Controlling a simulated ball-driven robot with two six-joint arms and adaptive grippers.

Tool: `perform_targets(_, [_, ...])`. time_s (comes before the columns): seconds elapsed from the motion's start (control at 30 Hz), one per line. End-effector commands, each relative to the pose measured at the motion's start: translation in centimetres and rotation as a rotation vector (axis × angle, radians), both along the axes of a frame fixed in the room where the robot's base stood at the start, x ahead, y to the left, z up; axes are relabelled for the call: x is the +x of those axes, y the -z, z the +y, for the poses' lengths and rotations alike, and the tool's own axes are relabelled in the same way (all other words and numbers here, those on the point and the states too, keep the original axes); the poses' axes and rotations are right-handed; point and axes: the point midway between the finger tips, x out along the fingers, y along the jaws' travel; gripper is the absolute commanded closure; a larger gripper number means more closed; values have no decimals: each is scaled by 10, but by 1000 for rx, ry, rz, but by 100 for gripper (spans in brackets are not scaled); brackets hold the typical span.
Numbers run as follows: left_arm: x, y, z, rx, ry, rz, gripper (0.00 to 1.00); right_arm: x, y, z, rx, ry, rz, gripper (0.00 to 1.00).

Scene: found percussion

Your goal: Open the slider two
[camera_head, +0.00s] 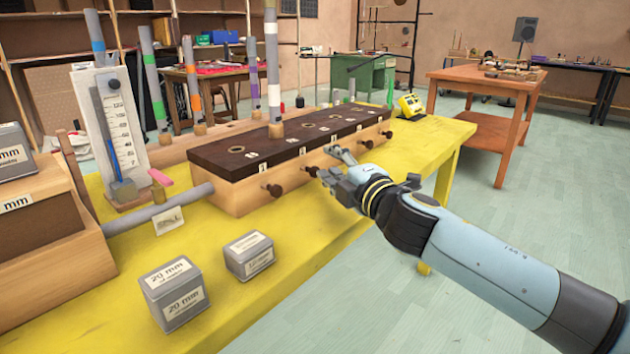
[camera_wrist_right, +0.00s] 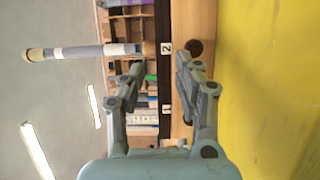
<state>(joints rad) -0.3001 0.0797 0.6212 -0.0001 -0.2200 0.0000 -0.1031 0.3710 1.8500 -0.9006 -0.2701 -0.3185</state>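The long wooden box (camera_head: 240,198) with a dark top stands on the yellow table and has several dark slider knobs along its front. The knob of slider two (camera_head: 311,171) is second from the left. In the wrist view, a dark knob (camera_wrist_right: 194,48) sits beside the label "2" (camera_wrist_right: 166,48). My right gripper (camera_head: 333,164) is open and empty, just right of that knob in the head view and apart from it. In the wrist view, the gripper (camera_wrist_right: 160,75) has its fingers spread, and the knob lies beyond the right finger's tip. My left gripper is out of view.
A grey striped tube (camera_head: 272,65) stands upright on the box. A gauge stand (camera_head: 125,140) is at left.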

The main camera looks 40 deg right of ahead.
Motion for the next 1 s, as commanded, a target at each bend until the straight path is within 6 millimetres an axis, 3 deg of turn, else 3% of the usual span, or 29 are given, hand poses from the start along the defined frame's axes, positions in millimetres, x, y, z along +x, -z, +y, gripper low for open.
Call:
perform_targets(0.03, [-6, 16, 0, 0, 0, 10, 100, 0, 23, 0, 1, 1, 6, 67])
perform_targets(0.1, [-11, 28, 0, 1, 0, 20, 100, 0, 40, 0, 1, 2, 7, 67])
perform_targets(0.2, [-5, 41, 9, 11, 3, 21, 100, 0, 62, 0, 2, 2, 8, 67])
perform_targets(0.23, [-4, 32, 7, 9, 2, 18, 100, 11, 50, -2, 3, 3, 0, 67])
perform_targets(0.3, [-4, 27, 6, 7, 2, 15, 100, 28, 45, -5, 5, 4, -2, 67])
perform_targets(0.53, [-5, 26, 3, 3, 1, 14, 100, 63, 46, -10, 4, 2, 0, 67])
perform_targets(0.97, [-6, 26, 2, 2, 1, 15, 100, 74, 47, -12, 3, 2, 1, 67])
perform_targets(1.0, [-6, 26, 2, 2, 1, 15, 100, 74, 47, -12, 3, 2, 1, 72])
